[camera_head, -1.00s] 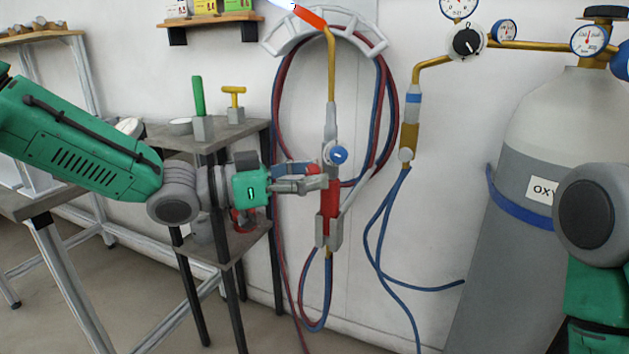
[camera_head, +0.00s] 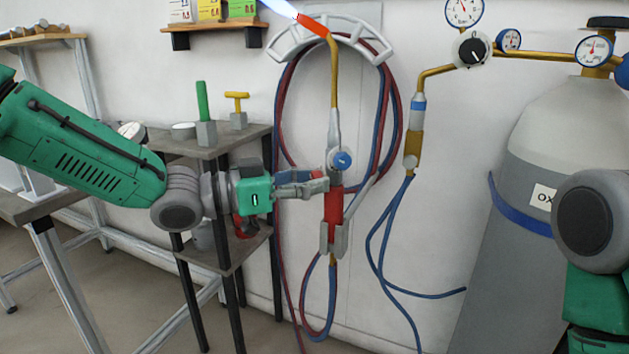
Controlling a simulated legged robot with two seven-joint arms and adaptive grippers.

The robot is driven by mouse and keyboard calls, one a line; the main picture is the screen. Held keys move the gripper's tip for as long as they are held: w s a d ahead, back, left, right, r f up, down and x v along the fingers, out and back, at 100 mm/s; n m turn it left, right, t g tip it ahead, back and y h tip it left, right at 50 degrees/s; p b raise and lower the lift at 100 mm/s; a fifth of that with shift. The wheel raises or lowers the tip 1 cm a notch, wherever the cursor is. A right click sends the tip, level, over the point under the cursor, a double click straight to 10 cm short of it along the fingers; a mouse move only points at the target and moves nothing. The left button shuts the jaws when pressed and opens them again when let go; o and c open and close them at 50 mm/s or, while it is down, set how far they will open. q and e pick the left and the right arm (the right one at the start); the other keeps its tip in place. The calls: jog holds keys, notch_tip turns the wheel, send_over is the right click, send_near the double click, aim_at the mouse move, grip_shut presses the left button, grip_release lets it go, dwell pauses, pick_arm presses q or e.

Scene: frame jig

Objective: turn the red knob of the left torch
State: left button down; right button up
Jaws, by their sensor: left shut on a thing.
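The torch hangs upright on the wall, with a brass tube (camera_head: 334,75), a grey body and a red handle (camera_head: 334,203). A blue knob (camera_head: 342,160) faces me on its body. A flame (camera_head: 277,9) burns at its orange-red tip (camera_head: 313,25). My left gripper (camera_head: 318,183) reaches in from the left, its fingers shut on the red knob (camera_head: 317,174) at the torch's left side. The fingers mostly hide the knob, so its turn angle cannot be told. My right gripper is out of view.
Red and blue hoses (camera_head: 390,120) loop around the torch. A grey oxygen cylinder (camera_head: 520,270) with gauges stands at the right. A small dark stand (camera_head: 215,140) with a green-handled and a yellow-handled piece is behind my left gripper. A shelf (camera_head: 215,25) is above.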

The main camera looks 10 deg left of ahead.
pick_arm(q)
jog(key=shift+d+m, duration=0.15)
jog(key=shift+m, duration=0.45)
jog(key=shift+m+p, duration=0.5)
jog(key=shift+m, duration=2.2)
jog(key=c, duration=1.3)
grip_release()
